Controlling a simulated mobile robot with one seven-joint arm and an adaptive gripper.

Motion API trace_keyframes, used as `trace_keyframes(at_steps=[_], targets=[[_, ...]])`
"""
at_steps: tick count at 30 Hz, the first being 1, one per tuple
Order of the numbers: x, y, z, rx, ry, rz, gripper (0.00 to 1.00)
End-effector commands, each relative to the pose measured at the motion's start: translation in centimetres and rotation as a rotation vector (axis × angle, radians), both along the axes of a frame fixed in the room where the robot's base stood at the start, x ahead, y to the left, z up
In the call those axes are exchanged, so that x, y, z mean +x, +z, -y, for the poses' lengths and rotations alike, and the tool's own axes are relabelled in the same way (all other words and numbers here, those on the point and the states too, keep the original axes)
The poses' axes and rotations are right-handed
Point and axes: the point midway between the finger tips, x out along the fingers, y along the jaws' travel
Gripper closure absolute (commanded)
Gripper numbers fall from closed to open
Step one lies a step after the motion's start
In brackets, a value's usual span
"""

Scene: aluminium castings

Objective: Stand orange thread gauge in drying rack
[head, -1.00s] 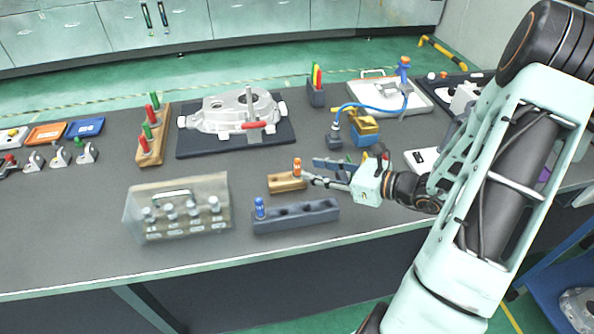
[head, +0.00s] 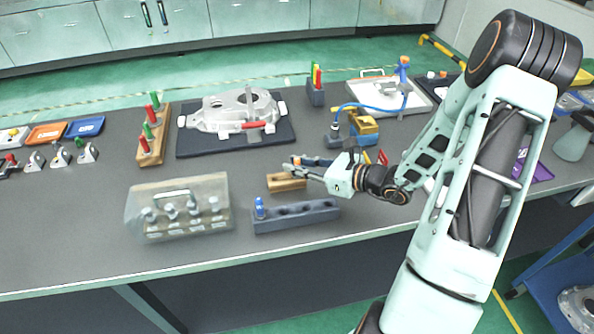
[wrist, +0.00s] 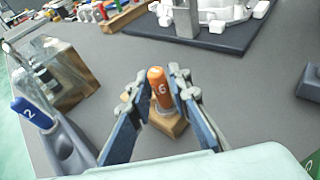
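The orange thread gauge (wrist: 158,88), marked 6, stands upright in a small wooden block (head: 288,183); the block also shows in the wrist view (wrist: 172,124). My gripper (wrist: 158,72) is open, with one finger on each side of the gauge. Whether a finger touches it I cannot tell. In the head view my gripper (head: 294,165) is over the block and largely hides the gauge. The grey rack with a row of holes (head: 318,216) lies just in front of the block. A blue gauge (head: 260,208) stands in its left end and shows in the wrist view (wrist: 33,112).
A clear case with several gauges and a handle (head: 180,228) stands left of the rack. A casting (head: 235,113) lies on a dark plate behind. A blue and yellow device (head: 362,128) with a hose stands behind my gripper. Bare table lies left of the block.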

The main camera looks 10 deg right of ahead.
Motion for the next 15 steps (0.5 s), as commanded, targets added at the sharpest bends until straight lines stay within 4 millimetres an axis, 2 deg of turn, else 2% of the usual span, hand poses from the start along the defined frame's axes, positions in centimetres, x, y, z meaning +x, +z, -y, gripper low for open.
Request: trace_keyframes(at_steps=[1,4,15], targets=[[-0.01,0.01,0.01,0.000,0.000,0.000,0.90],[-0.02,0.01,0.02,0.000,0.000,0.000,1.00],[-0.02,0.13,0.02,0.000,0.000,0.000,1.00]])
